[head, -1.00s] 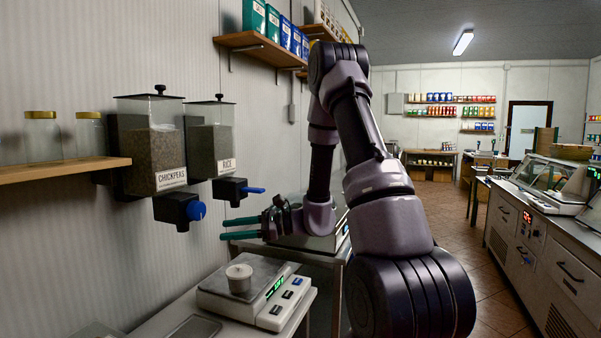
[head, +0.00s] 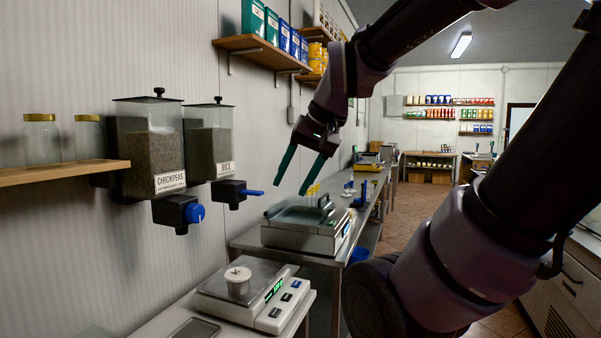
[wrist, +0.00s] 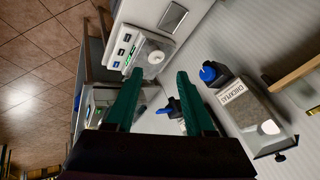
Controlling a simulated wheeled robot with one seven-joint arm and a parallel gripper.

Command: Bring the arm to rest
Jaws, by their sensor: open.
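My arm arches from the lower right over the top of the head view and hides part of the right side of the room.
A scale (head: 257,293) with a small white container (head: 238,280) stands on the near table. Chickpeas (head: 152,148) and rice (head: 210,140) dispensers hang on the left wall, below a shelf of boxes (head: 236,42).

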